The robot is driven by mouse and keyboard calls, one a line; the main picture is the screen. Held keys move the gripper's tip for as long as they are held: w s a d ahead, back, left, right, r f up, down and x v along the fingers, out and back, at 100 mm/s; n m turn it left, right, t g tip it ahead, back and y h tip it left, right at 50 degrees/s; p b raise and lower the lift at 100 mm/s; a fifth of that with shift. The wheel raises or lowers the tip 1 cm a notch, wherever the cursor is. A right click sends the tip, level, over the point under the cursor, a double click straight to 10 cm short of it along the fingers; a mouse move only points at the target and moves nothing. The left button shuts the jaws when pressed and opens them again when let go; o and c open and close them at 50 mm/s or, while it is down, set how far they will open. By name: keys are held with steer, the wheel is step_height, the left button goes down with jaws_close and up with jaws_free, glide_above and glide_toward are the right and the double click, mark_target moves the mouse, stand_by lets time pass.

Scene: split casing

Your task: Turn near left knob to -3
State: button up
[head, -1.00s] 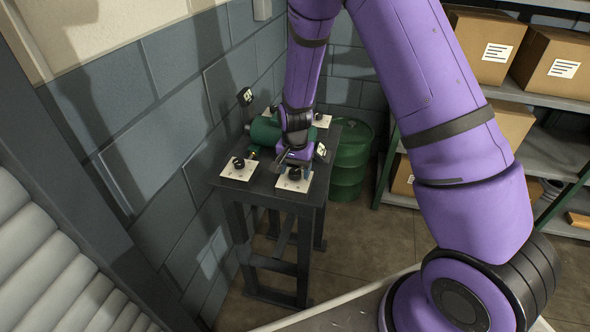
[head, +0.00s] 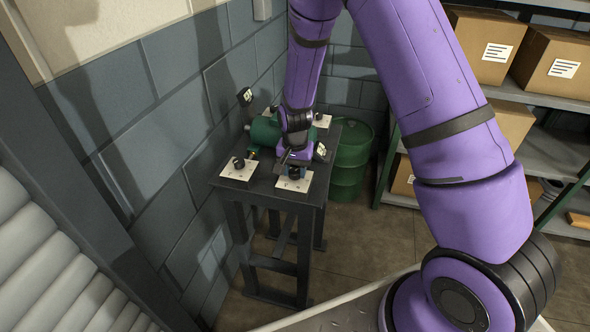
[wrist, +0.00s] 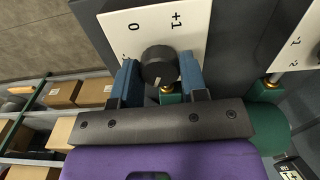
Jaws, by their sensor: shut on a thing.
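A pale mark shows on the knob's lower face. In the head view my gripper (head: 293,170) is at the front-right plate (head: 291,186), where the fingers largely hide the knob. Another black knob (head: 238,163) sits on the front-left plate (head: 239,174), apart from my gripper.
The plates are on a dark table (head: 262,191) against a block wall. A green casing (head: 264,131) lies behind the front plates. More plates show at the back, partly hidden by my arm. A green drum (head: 350,162) and shelves with boxes (head: 550,63) stand to the right.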

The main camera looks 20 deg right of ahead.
mark_target(295, 171)
steer(key=n, duration=1)
steer(key=shift+a+n, duration=0.1)
steer(key=shift+n, duration=0.2)
stand_by(0.5)
steer(key=o, duration=0.9)
steer(key=shift+o, duration=0.2)
steer(key=shift+r, duration=0.1)
step_height(295, 171, up, 11)
